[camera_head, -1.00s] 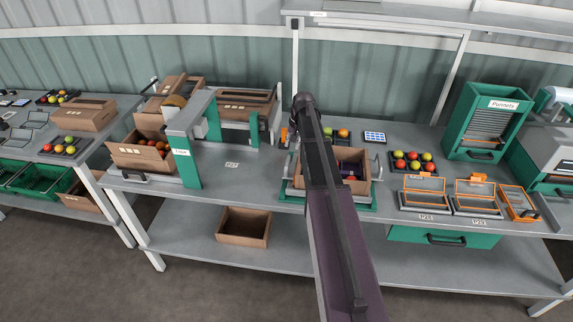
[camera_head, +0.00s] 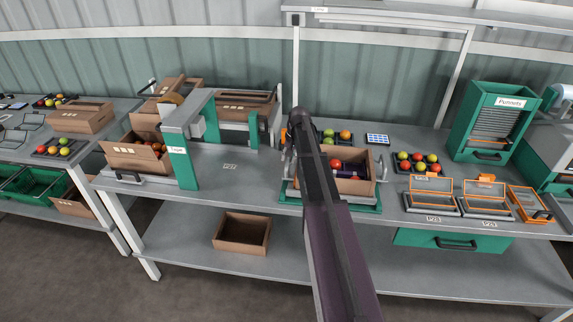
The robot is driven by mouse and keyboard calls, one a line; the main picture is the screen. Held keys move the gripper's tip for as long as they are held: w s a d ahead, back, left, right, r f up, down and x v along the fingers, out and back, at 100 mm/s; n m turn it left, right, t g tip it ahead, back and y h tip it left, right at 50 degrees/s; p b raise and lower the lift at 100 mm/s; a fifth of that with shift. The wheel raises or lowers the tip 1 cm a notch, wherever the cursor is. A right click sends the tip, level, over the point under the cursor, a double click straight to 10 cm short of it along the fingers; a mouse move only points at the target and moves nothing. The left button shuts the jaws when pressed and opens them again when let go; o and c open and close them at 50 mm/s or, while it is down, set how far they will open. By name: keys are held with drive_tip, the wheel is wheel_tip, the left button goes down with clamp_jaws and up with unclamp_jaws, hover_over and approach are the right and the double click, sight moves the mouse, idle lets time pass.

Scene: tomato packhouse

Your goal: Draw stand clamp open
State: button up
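A green-based stand (camera_head: 368,208) sits at the front middle of the bench, with a brown cardboard box (camera_head: 362,187) on it. Red fruit shows inside the box. My dark arm reaches over the stand's left part and covers much of it. My gripper is not clearly visible; the far end of the arm ends near the stand's back left. The stand's clamp cannot be made out clearly. A metal handle-like part (camera_head: 379,168) shows at the stand's right side.
A green and grey tape machine (camera_head: 181,165) stands left, with a filled box (camera_head: 131,157) beside it. Orange-framed punnets (camera_head: 430,203) and a fruit tray (camera_head: 402,168) lie right. Bare bench (camera_head: 232,184) lies between machine and stand. An empty box (camera_head: 241,233) is on the lower shelf.

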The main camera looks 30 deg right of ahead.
drive_tip(key=shift+a+f, duration=0.1)
drive_tip(key=shift+f, duration=0.3)
clamp_jaws()
drive_tip(key=shift+w, duration=0.15)
